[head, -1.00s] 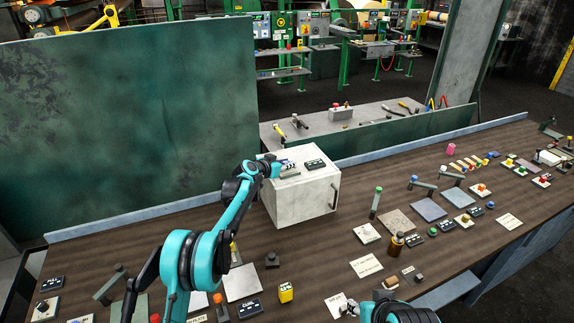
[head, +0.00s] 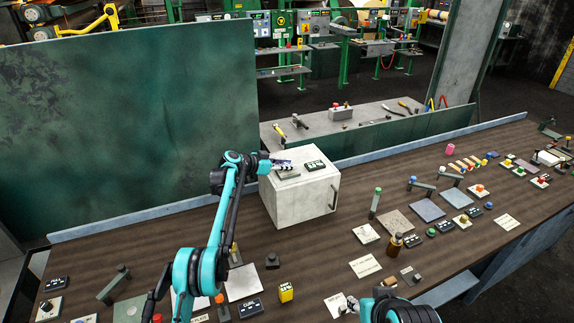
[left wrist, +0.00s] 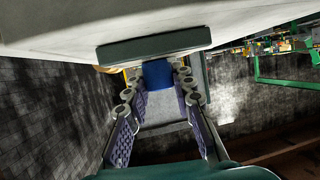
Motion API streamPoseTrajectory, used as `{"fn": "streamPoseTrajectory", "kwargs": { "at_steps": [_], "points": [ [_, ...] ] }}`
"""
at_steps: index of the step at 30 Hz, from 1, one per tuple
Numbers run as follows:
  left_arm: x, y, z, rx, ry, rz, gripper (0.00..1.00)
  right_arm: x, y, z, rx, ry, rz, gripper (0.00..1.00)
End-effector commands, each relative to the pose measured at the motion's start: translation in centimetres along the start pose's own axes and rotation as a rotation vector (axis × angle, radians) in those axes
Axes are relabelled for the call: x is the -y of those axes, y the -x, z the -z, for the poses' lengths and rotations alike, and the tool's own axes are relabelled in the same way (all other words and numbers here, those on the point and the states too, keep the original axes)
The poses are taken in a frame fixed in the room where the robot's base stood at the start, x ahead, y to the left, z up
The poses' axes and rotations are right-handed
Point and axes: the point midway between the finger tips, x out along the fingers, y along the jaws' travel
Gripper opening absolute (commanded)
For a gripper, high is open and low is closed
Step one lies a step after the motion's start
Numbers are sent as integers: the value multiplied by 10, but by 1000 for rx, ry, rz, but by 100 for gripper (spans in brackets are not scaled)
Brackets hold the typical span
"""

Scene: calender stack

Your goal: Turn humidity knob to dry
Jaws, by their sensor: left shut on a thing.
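My left gripper (head: 283,163) is at the top of the white box (head: 300,200), over a grey plate (head: 289,175) beside a dark label (head: 316,165). In the left wrist view, the fingers of my left gripper (left wrist: 158,82) are on either side of a blue piece (left wrist: 157,74), below the grey plate's edge (left wrist: 155,46). The gripper is shut on this piece. I cannot tell whether it is the humidity knob, as the labels are too small to read. My right gripper (head: 349,305) is low over the table; its jaws are unclear.
The long brown table (head: 210,225) holds several small panels, buttons and labels. A panel with a black knob (head: 47,307) lies at the near left.

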Motion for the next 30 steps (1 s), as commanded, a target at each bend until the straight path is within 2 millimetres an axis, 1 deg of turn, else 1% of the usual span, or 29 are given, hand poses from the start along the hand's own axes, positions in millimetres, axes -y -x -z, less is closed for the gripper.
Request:
{"fn": "streamPoseTrajectory", "kwargs": {
  "at_steps": [11,12,14,24,26,30],
  "points": [
    [-1,-1,-2,4,-2,-4,0,0,0,0,0,0,0,40],
    [-1,-1,-2,4,-2,-4,32,0,0,0,0,0,0,40],
    [-1,-1,-2,4,-2,-4,46,0,0,0,0,0,0,40],
    [0,1,-1,2,-1,-2,46,0,0,0,0,0,0,40],
    [0,4,-1,2,-1,-2,46,0,0,0,0,0,0,40],
    [2,20,0,2,-1,1,46,0,0,0,0,0,0,40]
  ]
}}
